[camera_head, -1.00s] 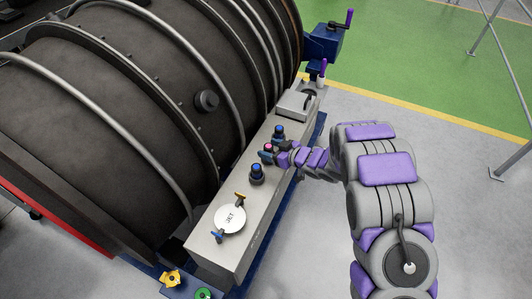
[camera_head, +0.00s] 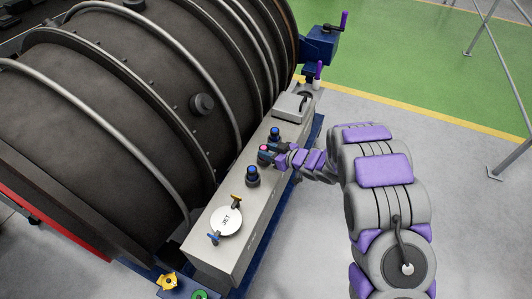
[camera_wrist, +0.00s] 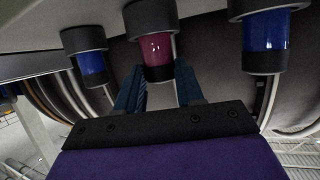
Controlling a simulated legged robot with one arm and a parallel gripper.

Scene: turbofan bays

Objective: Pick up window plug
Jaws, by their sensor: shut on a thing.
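A plug with a pink end and a dark collar (camera_head: 263,148) stands on the pale metal box, in the middle of a row with two blue-ended plugs. In the wrist view the pink plug (camera_wrist: 156,48) sits between my two blue fingers. My gripper (camera_head: 270,153) reaches in from the right and is shut on the pink plug; it also shows in the wrist view (camera_wrist: 158,82). The pink plug still looks seated in the row. No marking shows which plug is the window plug.
Blue plugs (camera_head: 275,133) (camera_head: 252,175) stand close on both sides of the pink one. A round white "JET" cap (camera_head: 227,221) lies nearer on the box (camera_head: 205,247). The dark engine casing (camera_head: 130,110) rises to the left. Grey floor (camera_head: 305,250) is free to the right.

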